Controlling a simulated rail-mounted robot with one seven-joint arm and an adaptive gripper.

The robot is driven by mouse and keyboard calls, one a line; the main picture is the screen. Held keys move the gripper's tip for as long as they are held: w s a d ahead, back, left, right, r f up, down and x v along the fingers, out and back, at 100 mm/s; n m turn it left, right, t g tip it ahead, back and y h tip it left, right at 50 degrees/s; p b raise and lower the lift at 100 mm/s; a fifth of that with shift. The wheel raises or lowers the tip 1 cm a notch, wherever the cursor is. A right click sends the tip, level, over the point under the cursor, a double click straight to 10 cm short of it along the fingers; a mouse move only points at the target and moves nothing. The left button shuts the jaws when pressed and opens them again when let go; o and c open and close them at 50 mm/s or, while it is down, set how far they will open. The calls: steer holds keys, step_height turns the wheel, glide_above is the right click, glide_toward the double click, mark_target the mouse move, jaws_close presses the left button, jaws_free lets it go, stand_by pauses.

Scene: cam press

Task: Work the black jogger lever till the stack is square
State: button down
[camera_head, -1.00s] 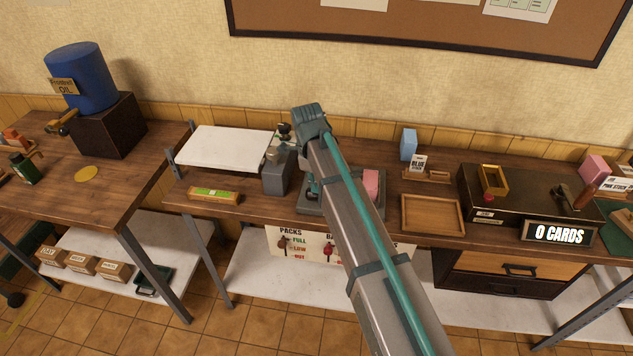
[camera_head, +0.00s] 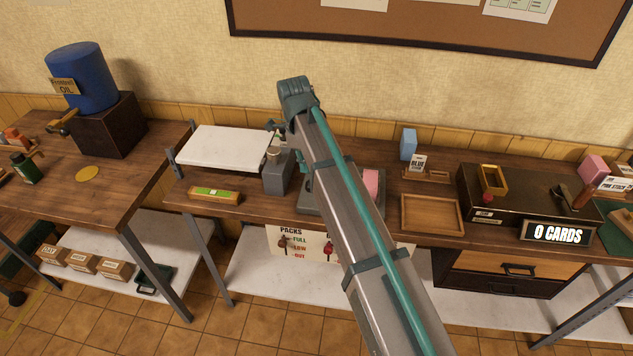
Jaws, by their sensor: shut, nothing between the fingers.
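My arm crosses the middle of the view and hides much of the bench behind it. My gripper's fingers cannot be made out; they are hidden behind the arm. A pink card stack (camera_head: 371,184) shows just right of the arm, and its squareness cannot be judged. A grey base plate (camera_head: 307,203) shows partly left of the arm. A grey block (camera_head: 277,174) with a small cylinder on top stands beside it. I cannot make out the black jogger lever.
An empty wooden tray (camera_head: 432,214) lies right of the arm. A dark box (camera_head: 480,213) with a "0 CARDS" display (camera_head: 556,234) stands farther right. A white board (camera_head: 222,147) and a green-topped level (camera_head: 214,194) are at left. A blue block (camera_head: 408,144) stands at the back.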

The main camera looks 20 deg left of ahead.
step_height(320, 180, up, 6)
steer(key=shift+a, duration=0.35)
